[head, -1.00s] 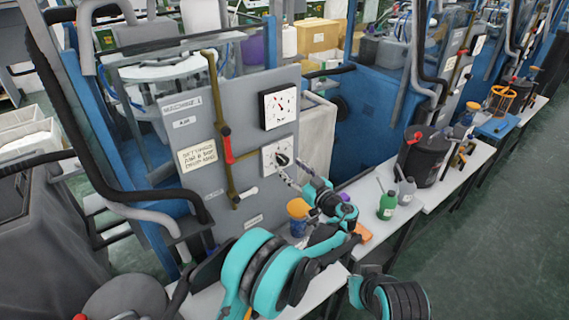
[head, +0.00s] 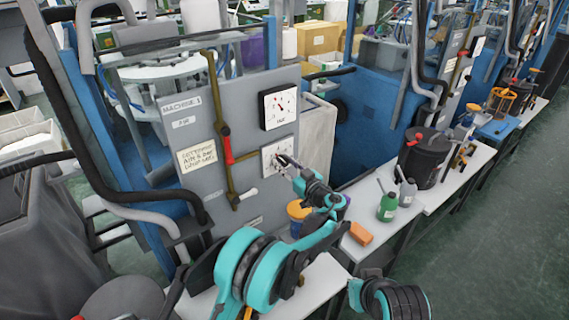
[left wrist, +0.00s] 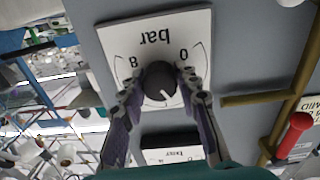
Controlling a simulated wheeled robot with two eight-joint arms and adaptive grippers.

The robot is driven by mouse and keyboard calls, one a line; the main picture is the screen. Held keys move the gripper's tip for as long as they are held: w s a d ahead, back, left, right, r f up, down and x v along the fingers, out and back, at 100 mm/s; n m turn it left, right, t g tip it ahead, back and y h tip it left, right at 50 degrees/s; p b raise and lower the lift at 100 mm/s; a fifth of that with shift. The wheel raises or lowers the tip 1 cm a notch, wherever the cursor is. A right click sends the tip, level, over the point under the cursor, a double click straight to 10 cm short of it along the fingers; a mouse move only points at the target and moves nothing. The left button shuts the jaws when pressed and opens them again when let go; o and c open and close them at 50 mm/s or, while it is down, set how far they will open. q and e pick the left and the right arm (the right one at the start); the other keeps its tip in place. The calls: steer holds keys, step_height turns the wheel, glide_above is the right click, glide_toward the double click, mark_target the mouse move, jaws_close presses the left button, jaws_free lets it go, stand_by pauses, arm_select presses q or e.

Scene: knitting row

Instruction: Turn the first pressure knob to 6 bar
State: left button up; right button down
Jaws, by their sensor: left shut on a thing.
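The dial plate (head: 268,152) is a white square on the grey panel of machine 1, below a white gauge (head: 279,105) with a red needle. In the left wrist view the plate (left wrist: 185,28) appears upside down, with "bar", 0 and 8 readable. The dark round knob (left wrist: 160,80) sits at its lower part, with a white mark pointing down and right in that picture. My left gripper (head: 287,163) is at the knob, which it mostly hides in the head view. In the wrist view its fingers (left wrist: 158,85) are shut on the knob, one on each side.
A brass pipe (head: 219,120) with a red handle (head: 228,150) runs left of the dial. A yellowish note (head: 197,155) hangs on the panel.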

arm_select(q)
steer(key=shift+m, duration=0.3)
steer(key=m, duration=0.3)
steer(key=shift+m+b, duration=0.3)
steer(key=m, duration=0.4)
steer(key=shift+m, duration=0.3)
steer(key=m, duration=0.4)
steer(key=shift+b, duration=0.3)
steer(key=shift+m+g, duration=0.3)
steer(key=shift+m, duration=2)
steer(key=o, duration=1.2)
steer(key=shift+c, duration=0.2)
